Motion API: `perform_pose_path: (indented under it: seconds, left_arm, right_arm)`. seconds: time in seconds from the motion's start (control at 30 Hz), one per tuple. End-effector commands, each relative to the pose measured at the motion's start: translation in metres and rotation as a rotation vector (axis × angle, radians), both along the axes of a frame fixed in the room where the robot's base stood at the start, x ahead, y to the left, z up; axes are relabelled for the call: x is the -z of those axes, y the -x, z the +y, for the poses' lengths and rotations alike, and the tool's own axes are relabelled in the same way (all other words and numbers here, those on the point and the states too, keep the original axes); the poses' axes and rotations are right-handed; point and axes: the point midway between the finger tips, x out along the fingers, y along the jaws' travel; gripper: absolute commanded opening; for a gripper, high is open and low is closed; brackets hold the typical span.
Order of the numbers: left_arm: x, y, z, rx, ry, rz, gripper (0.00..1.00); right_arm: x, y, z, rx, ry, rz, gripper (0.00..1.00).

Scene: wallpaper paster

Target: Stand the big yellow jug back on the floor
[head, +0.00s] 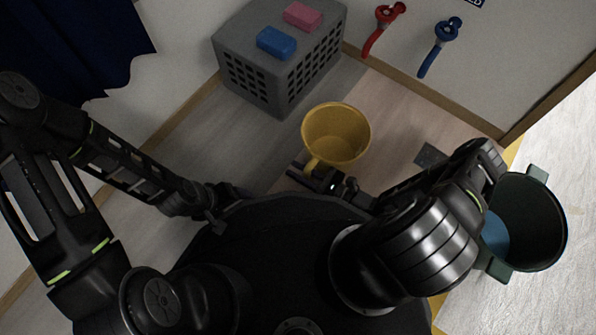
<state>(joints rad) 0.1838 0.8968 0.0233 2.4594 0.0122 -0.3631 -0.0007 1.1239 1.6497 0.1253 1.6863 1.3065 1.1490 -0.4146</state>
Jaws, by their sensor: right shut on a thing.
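The big yellow jug (347,152) is in the middle of the head view, its open mouth facing up toward the camera and its handle at the lower left. It looks roughly upright; I cannot tell whether its base touches the floor (395,120). My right gripper (318,172) is shut on the jug's handle, at the near side of the jug. My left gripper (228,194) is low at the left, next to my dark base and well apart from the jug. Its fingers are too dark and small to read.
A grey crate (262,82) stands behind the jug, with a blue block (276,42) and a pink block (302,15) on top. A red tool (381,27) and a blue tool (439,45) hang on the wall. A dark green bucket (540,225) is at the right.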

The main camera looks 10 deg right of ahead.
Motion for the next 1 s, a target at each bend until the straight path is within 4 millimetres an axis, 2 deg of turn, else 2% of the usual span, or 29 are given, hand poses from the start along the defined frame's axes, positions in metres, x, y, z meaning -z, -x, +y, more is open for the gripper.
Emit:
perform_pose_path:
  seconds: [0.27,0.3,0.53,1.0]
  left_arm:
    - [-0.0012,-0.0001,-0.0001,0.000,0.000,-0.001,0.81]
    - [-0.0011,-0.0001,0.0000,0.000,0.000,-0.001,0.81]
    - [-0.0009,0.0001,0.0000,0.000,0.000,0.000,0.81]
    - [-0.0009,0.0001,0.0001,0.000,0.000,0.000,0.81]
  right_arm:
    - [0.0015,-0.0002,0.0000,0.000,0.000,-0.001,0.00]
    - [0.0018,0.0000,-0.0001,0.000,0.000,0.000,0.22]
    - [0.0016,0.0001,-0.0002,0.000,0.000,0.000,0.41]
    - [-0.0011,0.0007,-0.0038,-0.003,0.001,0.001,0.41]
